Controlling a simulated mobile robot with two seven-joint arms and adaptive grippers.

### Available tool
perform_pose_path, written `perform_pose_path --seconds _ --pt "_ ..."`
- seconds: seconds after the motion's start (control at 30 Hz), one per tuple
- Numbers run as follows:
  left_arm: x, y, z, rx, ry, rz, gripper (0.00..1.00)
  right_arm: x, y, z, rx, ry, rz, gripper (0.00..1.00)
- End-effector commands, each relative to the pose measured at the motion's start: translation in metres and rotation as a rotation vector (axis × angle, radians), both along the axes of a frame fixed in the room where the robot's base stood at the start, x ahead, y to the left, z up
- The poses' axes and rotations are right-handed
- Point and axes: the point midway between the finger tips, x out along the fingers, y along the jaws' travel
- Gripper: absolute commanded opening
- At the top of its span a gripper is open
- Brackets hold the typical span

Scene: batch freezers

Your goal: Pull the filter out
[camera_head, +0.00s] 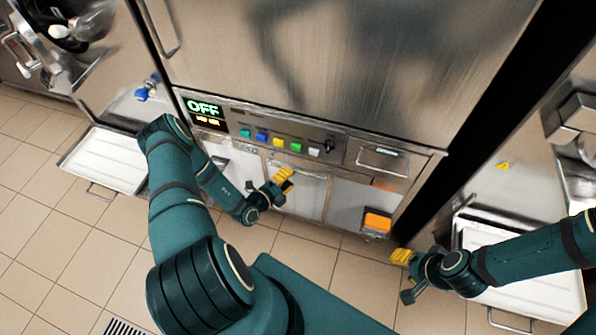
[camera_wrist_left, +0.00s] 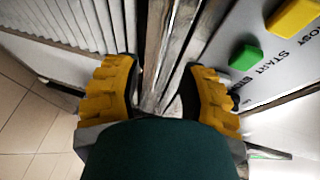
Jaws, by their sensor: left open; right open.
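A pale slatted panel, which looks like the filter (camera_head: 303,196), is set in the machine's front below the button row. Its slats also show at the upper left of the left wrist view (camera_wrist_left: 55,22). My left gripper (camera_head: 284,179) is in front of the panel's upper part. In the left wrist view, its yellow fingers (camera_wrist_left: 160,95) are apart, with a metal edge between the panel and the control strip visible between them. Whether they touch it I cannot tell. My right gripper (camera_head: 402,262) is open and empty, low in front of the machine's right corner.
The control strip (camera_head: 235,118) with coloured buttons and an OFF display (camera_head: 204,107) runs just above my left gripper. A small handled drawer (camera_head: 382,157) and an orange part (camera_head: 377,221) are to the right. White trays stand at left (camera_head: 104,160) and right (camera_head: 535,296).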

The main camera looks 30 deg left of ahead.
Motion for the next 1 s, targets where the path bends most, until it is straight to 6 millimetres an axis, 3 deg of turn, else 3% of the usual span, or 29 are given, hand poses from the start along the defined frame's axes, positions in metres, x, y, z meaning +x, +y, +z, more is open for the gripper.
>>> perform_pose_path --seconds 0.1,0.3,0.73,0.87,1.0 --pt "0.021 -0.004 -0.005 0.002 -0.002 -0.003 0.41 -0.001 0.0 -0.003 0.0 0.002 0.002 0.47" --pt "0.044 -0.008 -0.009 0.001 0.0 -0.001 0.41 -0.002 0.0 -0.005 0.0 0.004 0.003 0.47" --pt "0.051 -0.009 -0.01 0.001 0.001 -0.001 0.44 -0.002 0.0 -0.006 0.001 0.005 0.004 0.47" --pt "0.051 -0.009 -0.01 0.001 0.001 -0.001 0.0 -0.002 0.0 -0.006 0.0 0.005 0.004 0.47" --pt "0.051 -0.009 -0.01 0.001 0.001 -0.001 0.0 -0.002 0.0 -0.006 0.001 0.005 0.003 0.47"
